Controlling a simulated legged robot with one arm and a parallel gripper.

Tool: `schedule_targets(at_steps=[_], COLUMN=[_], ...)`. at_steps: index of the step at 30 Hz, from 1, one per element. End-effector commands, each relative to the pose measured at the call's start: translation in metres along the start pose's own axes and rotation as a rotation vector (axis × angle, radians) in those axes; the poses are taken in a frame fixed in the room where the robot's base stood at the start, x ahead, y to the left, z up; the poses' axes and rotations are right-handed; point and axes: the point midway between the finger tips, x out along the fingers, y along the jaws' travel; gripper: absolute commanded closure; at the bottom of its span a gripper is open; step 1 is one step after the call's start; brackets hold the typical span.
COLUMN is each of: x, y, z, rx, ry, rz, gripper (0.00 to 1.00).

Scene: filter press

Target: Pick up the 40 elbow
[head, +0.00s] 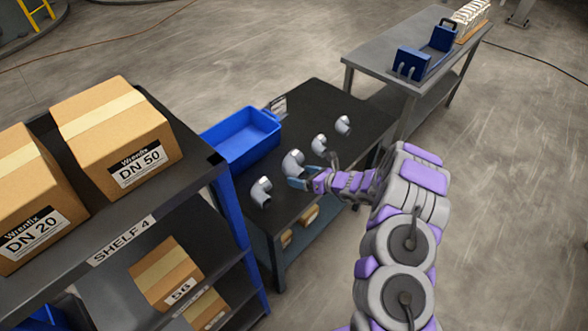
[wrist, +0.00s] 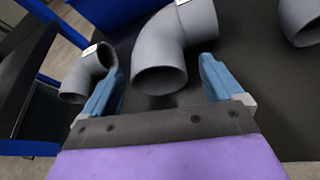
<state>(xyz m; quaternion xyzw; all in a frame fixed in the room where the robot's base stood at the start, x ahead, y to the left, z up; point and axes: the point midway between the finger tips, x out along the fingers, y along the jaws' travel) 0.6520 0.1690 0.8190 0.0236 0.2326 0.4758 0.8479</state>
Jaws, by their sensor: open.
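Several grey pipe elbows stand in a row on a black-topped table (head: 325,100) in the head view. They are a front elbow (head: 261,192), a larger second elbow (head: 292,161), a third elbow (head: 319,144) and a far elbow (head: 343,125). No size marking is readable, so I cannot tell which is the 40. My gripper (head: 303,178) is open at the second elbow. In the wrist view that elbow (wrist: 178,42) lies ahead of and between my blue fingers (wrist: 162,72), with no clear contact. The left finger partly overlaps a smaller elbow (wrist: 85,72). Another elbow (wrist: 304,20) is cut off at right.
A blue bin (head: 243,140) sits on the table left of the elbows. A shelf with DN 50 (head: 115,130) and DN 20 (head: 35,200) boxes stands at left. A grey bench (head: 375,55) with a blue fixture (head: 412,62) is behind. Open floor lies to the right.

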Motion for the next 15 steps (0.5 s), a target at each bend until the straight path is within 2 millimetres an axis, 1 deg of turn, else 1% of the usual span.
schedule_targets(at_steps=[1,3,11,15], x=[0.0066,0.0116,0.0137,0.0135], y=[0.0001,0.0006,0.0005,0.0005], z=[-0.0007,0.0004,0.0017,0.0015], rx=[-0.003,-0.004,-0.002,-0.002], ry=[0.000,0.000,-0.002,-0.001], rz=[0.001,0.002,0.000,0.000], gripper=[0.06,0.06,0.06,0.19])
